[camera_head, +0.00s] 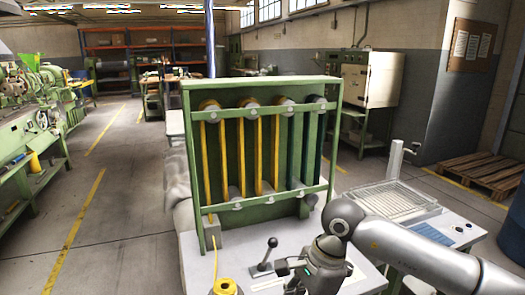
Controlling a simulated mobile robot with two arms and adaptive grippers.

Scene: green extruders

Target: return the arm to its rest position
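My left arm and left gripper are not in view.
A green rack (258,109) with yellow and dark vertical strips stands behind the wrist. A wire basket (395,200) is on the right. Open floor (118,215) lies on the left.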

